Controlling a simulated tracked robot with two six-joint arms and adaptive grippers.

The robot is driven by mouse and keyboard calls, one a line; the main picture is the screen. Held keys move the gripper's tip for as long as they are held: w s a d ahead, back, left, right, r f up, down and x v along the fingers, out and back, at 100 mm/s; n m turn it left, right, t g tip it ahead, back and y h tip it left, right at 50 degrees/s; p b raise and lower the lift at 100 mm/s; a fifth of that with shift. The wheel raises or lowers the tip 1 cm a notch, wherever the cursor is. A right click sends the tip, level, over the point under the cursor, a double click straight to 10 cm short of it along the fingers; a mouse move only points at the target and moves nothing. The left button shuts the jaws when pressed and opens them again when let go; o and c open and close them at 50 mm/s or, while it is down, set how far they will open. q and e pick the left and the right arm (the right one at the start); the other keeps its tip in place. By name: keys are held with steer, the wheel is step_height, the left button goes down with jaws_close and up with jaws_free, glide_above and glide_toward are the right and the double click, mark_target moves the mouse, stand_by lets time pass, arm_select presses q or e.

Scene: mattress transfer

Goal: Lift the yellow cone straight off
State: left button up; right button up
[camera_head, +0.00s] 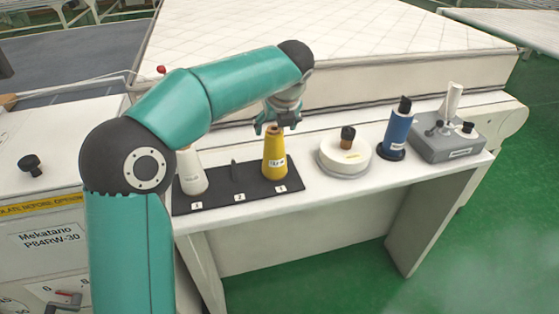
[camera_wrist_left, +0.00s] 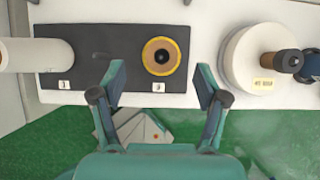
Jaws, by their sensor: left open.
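In the left wrist view I see the cone (camera_wrist_left: 162,57) from above as a yellow ring with a dark centre. My left gripper (camera_head: 277,123) is just above the cone's top, and its fingers point down. In the left wrist view the open gripper (camera_wrist_left: 160,82) has one finger to each side of the cone's line, with nothing held. Whether a fingertip touches the cone is hard to tell. My right gripper is not in view.
Right of the board are a round white base (camera_head: 344,157), a blue cone (camera_head: 396,135) and a grey box (camera_head: 447,139). A quilted mattress (camera_head: 330,35) lies behind.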

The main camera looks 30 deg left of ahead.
mark_target(274, 135)
arm_select(q)
steer(key=shift+x, duration=2.65)
steer(key=shift+d, duration=0.15)
jaws_close()
